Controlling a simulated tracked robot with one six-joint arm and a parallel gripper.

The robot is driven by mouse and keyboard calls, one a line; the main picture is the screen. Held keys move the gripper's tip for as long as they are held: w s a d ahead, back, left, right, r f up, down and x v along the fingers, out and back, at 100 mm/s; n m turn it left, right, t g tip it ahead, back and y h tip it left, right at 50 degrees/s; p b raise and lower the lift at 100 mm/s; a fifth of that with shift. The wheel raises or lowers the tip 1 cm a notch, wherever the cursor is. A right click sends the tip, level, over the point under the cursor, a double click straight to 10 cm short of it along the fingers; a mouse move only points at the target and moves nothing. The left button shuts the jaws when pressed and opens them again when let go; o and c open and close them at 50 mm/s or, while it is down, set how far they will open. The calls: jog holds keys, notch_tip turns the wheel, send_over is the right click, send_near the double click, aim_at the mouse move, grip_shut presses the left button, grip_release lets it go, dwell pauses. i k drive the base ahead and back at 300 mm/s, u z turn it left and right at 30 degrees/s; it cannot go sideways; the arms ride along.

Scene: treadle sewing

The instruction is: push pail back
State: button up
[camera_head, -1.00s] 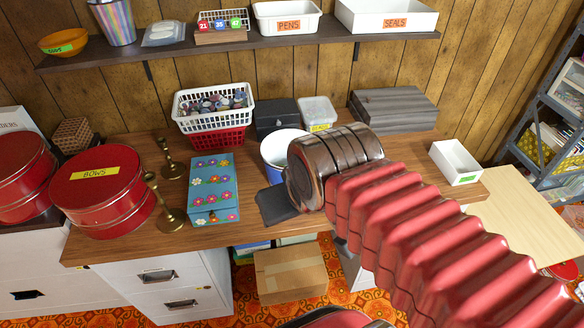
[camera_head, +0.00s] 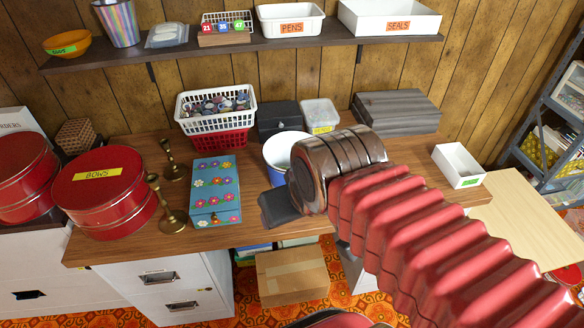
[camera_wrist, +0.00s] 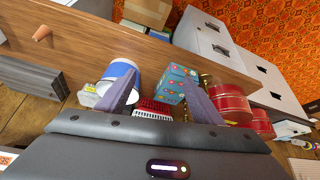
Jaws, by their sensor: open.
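The pail (camera_head: 277,152) stands upright on the wooden desk, white inside with a blue outer wall. My wrist hides its right part in the head view. In the head view one dark finger of my gripper (camera_head: 280,208) shows in front of the pail, near the desk's front edge. Whether it touches the pail is not clear.
A flowered blue box (camera_head: 214,190) stands left of the pail. A white basket (camera_head: 215,112) on a red one, a dark box (camera_head: 277,118) and a clear tub (camera_head: 320,115) stand behind. Brass candlesticks (camera_head: 172,218) are further left. A white bin (camera_head: 458,165) stands right.

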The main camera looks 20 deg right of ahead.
aim_at(276, 151)
jog(key=k, duration=1.35)
jog(key=u, duration=0.45)
jog(key=i, duration=1.75)
jog(key=z, duration=0.35)
